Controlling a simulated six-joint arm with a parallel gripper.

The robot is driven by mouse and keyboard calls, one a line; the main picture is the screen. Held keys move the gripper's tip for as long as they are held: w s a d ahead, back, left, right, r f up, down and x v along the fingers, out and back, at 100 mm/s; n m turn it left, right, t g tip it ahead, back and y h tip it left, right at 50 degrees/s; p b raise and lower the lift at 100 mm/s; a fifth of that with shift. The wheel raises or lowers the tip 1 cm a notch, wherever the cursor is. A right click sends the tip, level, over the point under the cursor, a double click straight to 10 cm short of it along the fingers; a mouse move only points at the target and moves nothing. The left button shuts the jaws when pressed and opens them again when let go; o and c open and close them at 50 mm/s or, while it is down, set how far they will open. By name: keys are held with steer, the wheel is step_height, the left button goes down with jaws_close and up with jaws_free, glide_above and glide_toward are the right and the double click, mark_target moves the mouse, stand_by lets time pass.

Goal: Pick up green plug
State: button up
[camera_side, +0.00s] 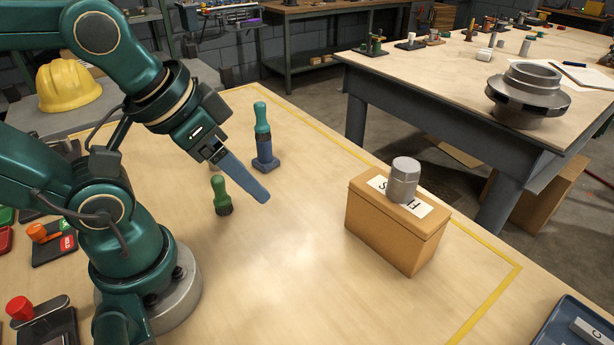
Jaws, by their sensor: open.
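The green plug (221,193) stands upright on the light wooden table, with a green grip on a dark round base. A second piece, with a teal top (262,122) on a blue base (265,157), stands upright behind it and to the right. My gripper (262,195) is open and empty. Its blue finger slants down to the right, and its tip is to the right of the green plug, apart from it. The second finger is hidden behind the near one in this view.
A cardboard box (388,240) with a grey metal cylinder (403,180) on top stands at the right. A blue tray (570,335) lies at the lower right corner. The table (290,290) in front is clear.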

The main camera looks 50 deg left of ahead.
step_height(320, 180, up, 5)
steer(key=w+a+m+g+y, duration=0.2)
steer(key=a+m+g+y, duration=0.2)
steer(key=a+m+y, duration=0.65)
steer(key=w+a+m+g+y, duration=0.3)
steer(key=a+m+g, duration=0.15)
steer(key=a, duration=1.15)
steer(key=shift+m+t, duration=0.25)
steer(key=shift+m, duration=0.25)
step_height(320, 180, down, 15)
steer(key=shift+a+f, duration=0.1)
steer(key=shift+f, duration=0.05)
steer(key=shift+s+a+f, duration=0.1)
steer(key=shift+a+f, duration=0.25)
steer(key=shift+x, duration=2.2)
